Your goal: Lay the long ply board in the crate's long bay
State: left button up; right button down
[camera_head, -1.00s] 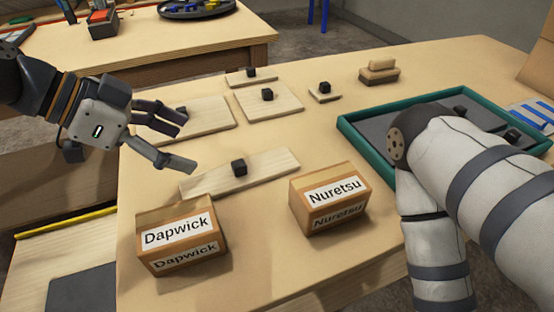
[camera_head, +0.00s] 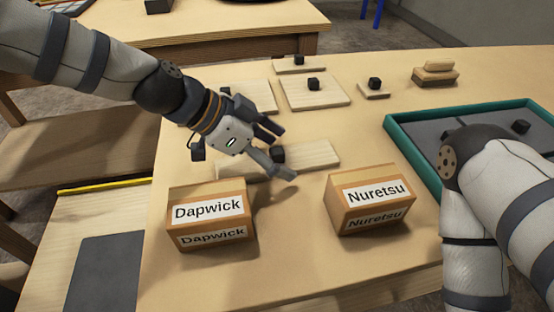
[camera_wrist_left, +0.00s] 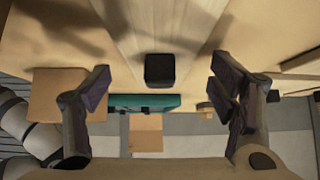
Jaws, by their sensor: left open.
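The long ply board (camera_head: 318,154) lies flat on the table behind the two cardboard boxes, with a black knob near its middle. My left gripper (camera_head: 280,152) is over the board at the knob and hides part of both. In the left wrist view its open fingers (camera_wrist_left: 160,82) stand on either side of the black knob (camera_wrist_left: 160,70), with the pale board (camera_wrist_left: 160,25) beyond; nothing is held. The crate (camera_head: 404,150), green-rimmed with a dark inside, is at the right, partly hidden by my right arm. My right gripper is out of view.
Cardboard boxes labelled Dapwick (camera_head: 211,215) and Nuretsu (camera_head: 372,200) stand at the front. Other knobbed boards, including a squarish one (camera_head: 318,98) and a small one (camera_head: 373,93), lie behind. A wooden block (camera_head: 434,77) sits at the back right. Bare table lies left of the crate.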

pick_arm(q)
jog(key=c, duration=1.5)
jog(key=shift+r, duration=0.1)
